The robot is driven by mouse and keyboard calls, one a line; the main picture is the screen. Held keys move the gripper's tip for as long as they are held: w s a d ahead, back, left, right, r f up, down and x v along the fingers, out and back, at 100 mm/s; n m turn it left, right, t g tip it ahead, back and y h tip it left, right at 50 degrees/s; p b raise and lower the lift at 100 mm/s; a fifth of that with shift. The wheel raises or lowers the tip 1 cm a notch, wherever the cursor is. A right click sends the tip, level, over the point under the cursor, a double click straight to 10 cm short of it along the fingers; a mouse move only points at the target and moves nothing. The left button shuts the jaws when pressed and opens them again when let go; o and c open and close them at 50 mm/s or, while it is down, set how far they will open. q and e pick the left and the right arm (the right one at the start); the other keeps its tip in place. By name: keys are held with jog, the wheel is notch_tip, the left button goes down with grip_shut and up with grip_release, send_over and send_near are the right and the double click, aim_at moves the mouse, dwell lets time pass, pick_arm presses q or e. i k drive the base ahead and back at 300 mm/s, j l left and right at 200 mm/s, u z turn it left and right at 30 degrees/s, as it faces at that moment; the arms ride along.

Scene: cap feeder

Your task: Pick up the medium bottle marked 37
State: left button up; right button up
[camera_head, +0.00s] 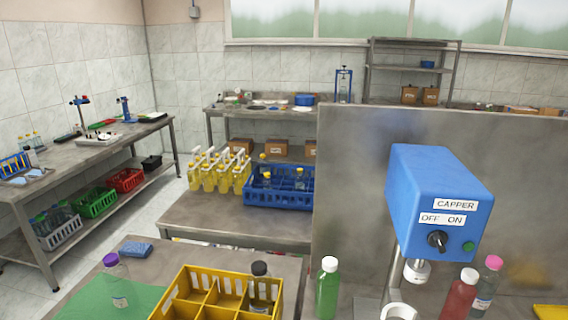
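No number 37 can be read on any bottle; the labels are too small. A clear bottle with a purple cap (118,290) stands upright on a green mat (88,302) at the near left. A black-capped bottle (261,287) stands in a compartment of the yellow crate (190,283). A green bottle with a white cap (327,292) stands right of the crate. A red bottle with a white cap (460,297) and a pink-capped bottle (487,288) stand at the near right. Neither of my grippers is in view.
A blue capper machine (436,195) stands before a tall metal panel (350,170). A blue sponge (135,249) lies behind the mat. Behind are yellow pump bottles (222,175) and a blue crate (279,197) with bottles. A side bench (95,145) runs along the left.

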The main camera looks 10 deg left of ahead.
aim_at(118, 279)
jog(key=u, duration=1.4)
jog(key=i+j+z, duration=0.1)
jog(key=i+j, duration=0.15)
jog(key=j, duration=0.2)
jog(key=i+j+z, duration=0.1)
jog(key=i+j, duration=0.2)
jog(key=j, duration=0.15)
